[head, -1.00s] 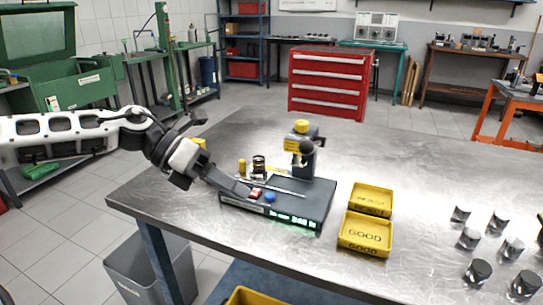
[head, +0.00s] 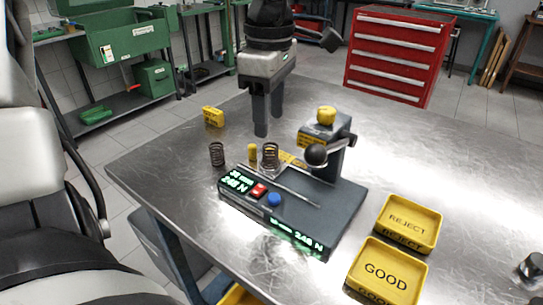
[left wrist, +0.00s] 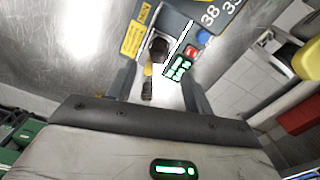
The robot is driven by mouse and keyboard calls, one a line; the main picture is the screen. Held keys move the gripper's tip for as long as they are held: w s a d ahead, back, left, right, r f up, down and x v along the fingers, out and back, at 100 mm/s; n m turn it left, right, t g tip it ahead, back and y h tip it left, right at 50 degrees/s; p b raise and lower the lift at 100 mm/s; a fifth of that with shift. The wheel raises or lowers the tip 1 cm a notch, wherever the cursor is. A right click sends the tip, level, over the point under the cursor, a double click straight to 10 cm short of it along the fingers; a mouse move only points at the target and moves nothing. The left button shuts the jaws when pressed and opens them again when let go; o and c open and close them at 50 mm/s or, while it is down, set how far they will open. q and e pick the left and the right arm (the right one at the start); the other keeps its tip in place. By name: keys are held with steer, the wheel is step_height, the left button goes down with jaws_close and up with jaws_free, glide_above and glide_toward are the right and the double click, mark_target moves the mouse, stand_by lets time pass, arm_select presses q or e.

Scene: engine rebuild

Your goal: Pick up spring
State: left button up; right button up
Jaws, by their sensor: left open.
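A dark coil spring (head: 217,154) stands on the steel table left of the tester. A second coil spring (head: 270,156) stands by the tester's back left edge. A small yellow cylinder (head: 253,152) is between them. The grey tester (head: 338,205) has green readouts and red and blue buttons. My left gripper (head: 268,122) is open and empty, pointing down behind the springs. In the left wrist view, one spring (left wrist: 147,90) shows between the open fingers (left wrist: 158,92), with the yellow cylinder (left wrist: 149,69) and the other spring (left wrist: 158,48) beyond. My right gripper is out of view.
Yellow trays marked REJECT (head: 408,222) and GOOD (head: 388,270) lie right of the tester. A yellow block (head: 213,117) sits at the table's back left edge.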

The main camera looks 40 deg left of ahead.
mark_target(272, 149)
arm_select(q)
step_height(272, 149, down, 8)
steer(key=shift+w+d+r, duration=0.1)
steer(key=shift+w+d, duration=0.05)
stand_by(0.3)
steer(key=c, duration=1)
